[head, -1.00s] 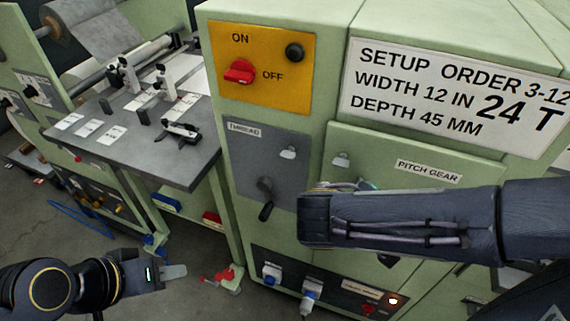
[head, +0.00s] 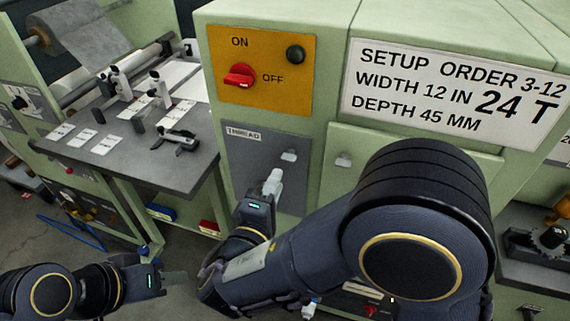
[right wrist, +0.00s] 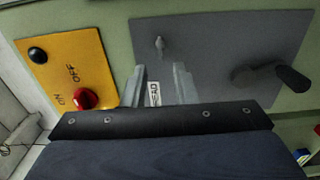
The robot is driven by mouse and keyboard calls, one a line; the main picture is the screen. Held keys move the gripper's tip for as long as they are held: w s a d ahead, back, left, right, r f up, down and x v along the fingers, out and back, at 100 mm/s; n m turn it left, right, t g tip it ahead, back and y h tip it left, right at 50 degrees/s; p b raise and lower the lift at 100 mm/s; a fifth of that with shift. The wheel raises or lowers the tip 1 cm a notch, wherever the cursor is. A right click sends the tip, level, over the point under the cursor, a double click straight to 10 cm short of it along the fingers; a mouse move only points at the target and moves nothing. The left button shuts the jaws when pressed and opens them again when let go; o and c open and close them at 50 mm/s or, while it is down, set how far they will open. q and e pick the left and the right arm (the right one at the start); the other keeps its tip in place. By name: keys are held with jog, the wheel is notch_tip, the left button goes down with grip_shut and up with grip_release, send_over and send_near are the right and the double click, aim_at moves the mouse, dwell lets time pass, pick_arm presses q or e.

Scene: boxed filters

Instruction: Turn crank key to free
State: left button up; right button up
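A dark crank (right wrist: 270,78) sticks out of the grey THREAD panel (right wrist: 215,35) in the right wrist view. A small light metal key or latch (right wrist: 159,43) is on the same panel; it also shows in the head view (head: 289,156). My right gripper (right wrist: 160,88) is open, its two fingers apart with only the THREAD label seen between them. In the head view my right gripper (head: 273,181) is in front of the grey panel and hides the crank. My left gripper (head: 174,284) is low at the left, away from the machine; its finger gap cannot be made out.
A yellow plate with a red ON/OFF knob (head: 239,76) and a black button (head: 296,54) is above the panel. A white setup sign (head: 450,85) is at the right. A grey worktable (head: 190,174) with small fixtures stands at the left.

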aim_at(290, 156)
jog(key=p+x, duration=0.1)
jog(key=x, duration=0.5)
jog(key=shift+w+d, duration=0.1)
jog(key=shift+w, duration=0.1)
grip_shut()
